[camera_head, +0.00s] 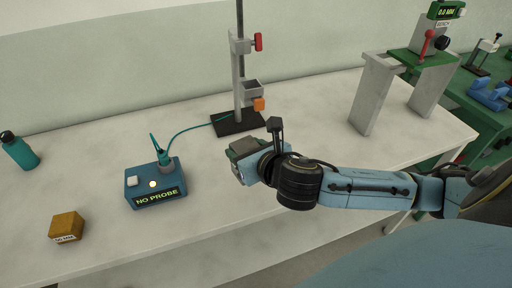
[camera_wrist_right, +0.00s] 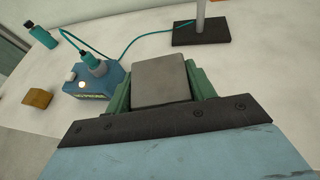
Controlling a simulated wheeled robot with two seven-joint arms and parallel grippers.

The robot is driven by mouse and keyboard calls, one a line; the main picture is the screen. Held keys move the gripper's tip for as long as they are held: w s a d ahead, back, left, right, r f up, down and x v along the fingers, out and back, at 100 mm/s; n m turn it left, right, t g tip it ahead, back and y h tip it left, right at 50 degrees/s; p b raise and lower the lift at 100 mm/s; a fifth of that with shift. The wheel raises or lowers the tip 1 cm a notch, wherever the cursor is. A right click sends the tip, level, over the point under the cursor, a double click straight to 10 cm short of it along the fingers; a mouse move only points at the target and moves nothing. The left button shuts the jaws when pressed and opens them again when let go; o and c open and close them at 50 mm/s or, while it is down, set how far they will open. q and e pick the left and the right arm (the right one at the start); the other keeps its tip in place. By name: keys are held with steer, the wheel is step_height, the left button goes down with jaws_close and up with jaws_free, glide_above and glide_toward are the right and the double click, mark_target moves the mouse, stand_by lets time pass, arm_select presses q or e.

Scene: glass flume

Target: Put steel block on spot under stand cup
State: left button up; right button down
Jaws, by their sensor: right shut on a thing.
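The steel block (camera_head: 243,146) is a grey, square-topped block. My right gripper (camera_head: 240,152) is shut on it and holds it in front of the stand. In the right wrist view the block (camera_wrist_right: 161,82) sits between the green jaws (camera_wrist_right: 162,92). The stand (camera_head: 240,70) has an upright grey rod on a dark base (camera_head: 232,126). Its square grey cup (camera_head: 253,88) with an orange knob is clamped on the rod above the base. The wrist view shows the base (camera_wrist_right: 201,32) beyond the block. I cannot make out a marked spot under the cup. My left gripper is not in view.
A blue box (camera_head: 155,186) reading "NO PROBE" holds a teal probe (camera_head: 161,152), with a teal cable running to the stand. A yellow-brown block (camera_head: 67,227) and a teal bottle (camera_head: 19,150) are at left. A grey frame (camera_head: 372,95) stands at right. Bare table lies between.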

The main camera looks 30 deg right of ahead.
steer(key=shift+s+d+f+n+y, duration=0.6)
steer(key=shift+s+d+f, duration=0.5)
steer(key=shift+d, duration=2.1)
steer(key=shift+s+d+f+n+y, duration=0.6)
steer(key=shift+s+d+f, duration=0.4)
steer(key=shift+d, duration=2.15)
steer(key=shift+w+r+b+x, duration=0.2)
steer(key=shift+r+b+x, duration=0.25)
steer(key=shift+x, duration=2.55)
steer(key=shift+w+r+b+x, duration=0.3)
steer(key=shift+r+x, duration=0.35)
steer(key=shift+x, duration=2.35)
steer(key=shift+w+r+b+x, duration=0.15)
steer(key=shift+r+b+x, duration=0.3)
steer(key=shift+x, duration=2.55)
steer(key=shift+a+r, duration=0.15)
steer(key=c, duration=0.5)
jaws_free()
steer(key=shift+s+f, duration=0.1)
steer(key=shift+f, duration=0.25)
